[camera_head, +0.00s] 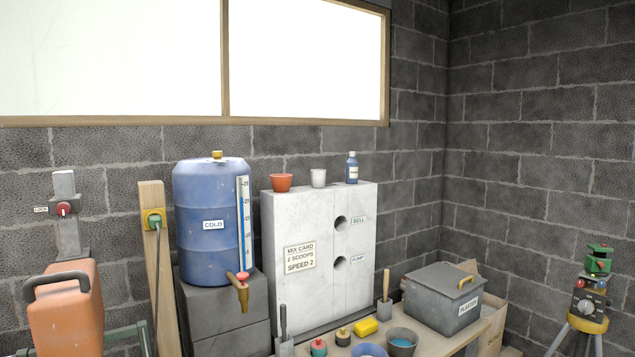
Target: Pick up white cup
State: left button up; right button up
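The white cup (318,178) stands upright on top of a pale grey concrete-like block (308,262). It is between an orange-red cup (281,183) on its left and a small blue bottle (351,168) on its right. It touches neither of them. Neither of my grippers shows in the head view.
A blue water barrel (211,222) with a tap stands left of the block. A tripod device (588,300) stands at the right. Space above the block is clear.

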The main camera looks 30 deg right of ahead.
aim_at(319, 176)
jog(key=z, duration=0.35)
jog(key=i+l+z, duration=0.25)
jog(key=l+z, duration=0.15)
jog(key=i+l+z, duration=0.3)
jog(key=z, duration=0.15)
jog(key=i+l+z, duration=0.25)
jog(key=i+z, duration=0.15)
